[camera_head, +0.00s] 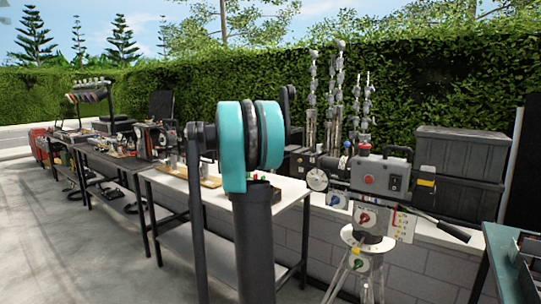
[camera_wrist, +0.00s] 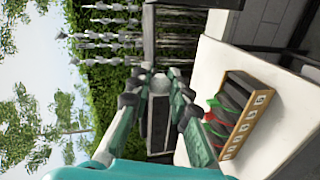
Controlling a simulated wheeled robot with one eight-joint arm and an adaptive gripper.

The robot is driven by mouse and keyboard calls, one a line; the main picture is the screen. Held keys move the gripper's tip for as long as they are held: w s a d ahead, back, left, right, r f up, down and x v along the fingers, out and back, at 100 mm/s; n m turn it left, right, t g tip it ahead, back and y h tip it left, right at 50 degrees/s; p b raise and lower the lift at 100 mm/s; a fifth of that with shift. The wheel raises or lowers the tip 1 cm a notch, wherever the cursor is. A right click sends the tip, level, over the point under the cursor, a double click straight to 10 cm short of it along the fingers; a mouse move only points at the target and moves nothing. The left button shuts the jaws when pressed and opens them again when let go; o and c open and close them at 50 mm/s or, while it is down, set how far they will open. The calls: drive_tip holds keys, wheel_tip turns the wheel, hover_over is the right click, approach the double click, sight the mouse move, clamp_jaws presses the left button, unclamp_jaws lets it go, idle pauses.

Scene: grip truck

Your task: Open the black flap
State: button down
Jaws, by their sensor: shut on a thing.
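My gripper (camera_wrist: 160,82) shows in the wrist view, with its two grey-green fingers closing in on a small pale grey rounded piece (camera_wrist: 159,84). Whether this piece belongs to the black flap I cannot tell. A dark upright panel (camera_wrist: 158,128) shows between the fingers; its link to the gripped piece is unclear. I cannot pick out the flap for certain in either view. In the head view my own teal and black arm stands in the middle and hides the gripper and what it touches.
A slotted box with a tan, labelled front (camera_wrist: 248,122) sits on the white table (camera_wrist: 285,125), close to the right finger. A grey machine on a tripod (camera_head: 380,180) and black cases (camera_head: 462,160) stand right.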

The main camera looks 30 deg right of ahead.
idle(0.4)
drive_tip(key=c, duration=1.4)
unclamp_jaws()
drive_tip(key=v, duration=1.2)
drive_tip(key=s+a+f+m+y, duration=0.1)
drive_tip(key=s+a+f+y, duration=0.2)
drive_tip(key=s+a+f, duration=0.35)
drive_tip(key=s+a+f+g+y, duration=0.1)
drive_tip(key=s+a+f+y, duration=0.2)
drive_tip(key=f, duration=0.6)
drive_tip(key=s+a+f+m+y, duration=0.1)
drive_tip(key=s+a+f+y, duration=0.1)
drive_tip(key=s+a+f, duration=0.35)
drive_tip(key=s+a+f+y, duration=0.6)
drive_tip(key=s+a+f, duration=0.8)
drive_tip(key=s+f, duration=0.2)
drive_tip(key=shift+a+f+m+g+y, duration=0.3)
drive_tip(key=shift+f+m+g, duration=0.1)
drive_tip(key=shift+f, duration=0.25)
